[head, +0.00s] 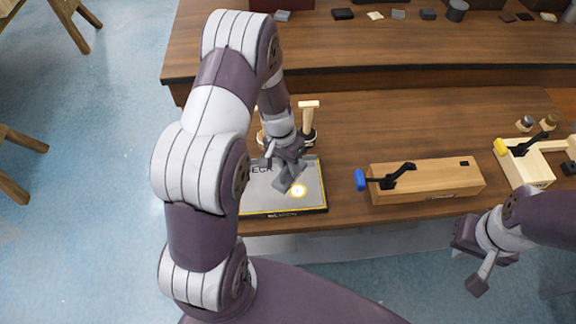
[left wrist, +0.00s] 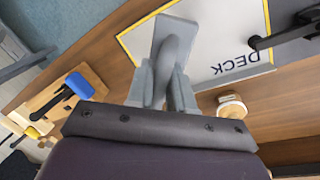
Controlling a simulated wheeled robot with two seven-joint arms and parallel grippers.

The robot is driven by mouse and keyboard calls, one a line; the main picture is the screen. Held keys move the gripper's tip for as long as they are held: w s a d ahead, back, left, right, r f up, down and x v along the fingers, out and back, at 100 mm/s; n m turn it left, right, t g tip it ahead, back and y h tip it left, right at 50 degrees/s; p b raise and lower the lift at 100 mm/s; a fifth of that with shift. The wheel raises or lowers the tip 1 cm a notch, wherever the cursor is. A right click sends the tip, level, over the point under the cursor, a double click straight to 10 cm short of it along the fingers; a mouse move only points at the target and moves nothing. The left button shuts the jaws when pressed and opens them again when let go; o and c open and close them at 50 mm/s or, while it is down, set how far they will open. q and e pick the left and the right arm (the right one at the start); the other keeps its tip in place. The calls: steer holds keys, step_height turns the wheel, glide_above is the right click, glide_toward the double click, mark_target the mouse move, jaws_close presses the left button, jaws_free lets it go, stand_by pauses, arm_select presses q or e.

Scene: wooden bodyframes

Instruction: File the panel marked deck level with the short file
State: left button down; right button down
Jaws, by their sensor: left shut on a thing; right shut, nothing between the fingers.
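The panel marked deck (head: 253,200) lies flat on the near edge of the bench, pale grey with a yellow border and dark front edge. It also shows in the left wrist view (left wrist: 220,25), its "DECK" lettering upside down. My left gripper (head: 287,178) is above the panel, pointing down; in the left wrist view its fingers (left wrist: 163,90) are shut. My right gripper (head: 481,277) is shut and empty, in front of the bench.
A black clamp lever (left wrist: 290,35) reaches over the panel. A wooden-handled tool (head: 309,117) stands behind it. A wooden block with a blue-handled clamp (head: 425,180) is to the right, and a yellow-handled clamp fixture (head: 525,165) farther right. The bench behind the block is clear.

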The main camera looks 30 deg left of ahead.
arm_select(q)
steer(key=s+d+r+b, duration=0.1)
steer(key=s+d+r, duration=0.1)
steer(key=s+d, duration=0.2)
steer(key=s, duration=0.3)
steer(key=shift+s+d, duration=0.15)
steer(key=shift+s, duration=0.2)
